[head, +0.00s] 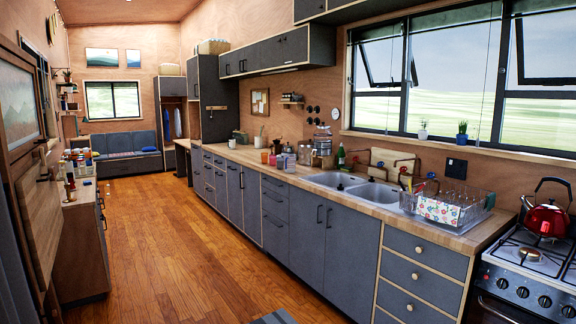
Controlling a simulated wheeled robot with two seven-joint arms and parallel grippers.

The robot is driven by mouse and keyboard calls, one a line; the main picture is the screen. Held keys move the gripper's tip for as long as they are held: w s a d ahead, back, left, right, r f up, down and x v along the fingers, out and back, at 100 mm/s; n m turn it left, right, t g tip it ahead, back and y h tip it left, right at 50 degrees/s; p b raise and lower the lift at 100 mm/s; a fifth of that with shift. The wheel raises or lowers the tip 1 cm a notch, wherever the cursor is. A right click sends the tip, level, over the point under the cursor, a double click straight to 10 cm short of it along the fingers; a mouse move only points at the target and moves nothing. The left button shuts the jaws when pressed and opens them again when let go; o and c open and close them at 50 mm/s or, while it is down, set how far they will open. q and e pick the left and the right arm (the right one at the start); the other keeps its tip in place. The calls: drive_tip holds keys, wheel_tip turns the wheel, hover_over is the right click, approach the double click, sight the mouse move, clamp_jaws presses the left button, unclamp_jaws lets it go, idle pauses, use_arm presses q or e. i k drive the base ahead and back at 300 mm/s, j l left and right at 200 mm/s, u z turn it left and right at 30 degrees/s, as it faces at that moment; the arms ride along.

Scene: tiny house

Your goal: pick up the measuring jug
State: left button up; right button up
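I cannot make out a measuring jug for certain. Several small cups and containers stand on the long wooden counter (243,155), too small to tell apart clearly. Among them are an orange cup (265,156) and a clear glass vessel (323,140) near the sink. More small items, too small to identify, stand on the left-hand counter. Neither of my grippers is in view.
A double sink (376,193), a dish rack (447,205) with a floral cloth, and a gas stove (530,258) with a red kettle (547,218) line the right. A left cabinet (82,240) faces them. The wooden floor (165,250) between is clear, with a sofa (127,152) beyond.

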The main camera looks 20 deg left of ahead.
sight(289, 160)
drive_tip(key=i+j+u, duration=0.35)
drive_tip(key=i+u, duration=0.3)
drive_tip(key=i, duration=0.2)
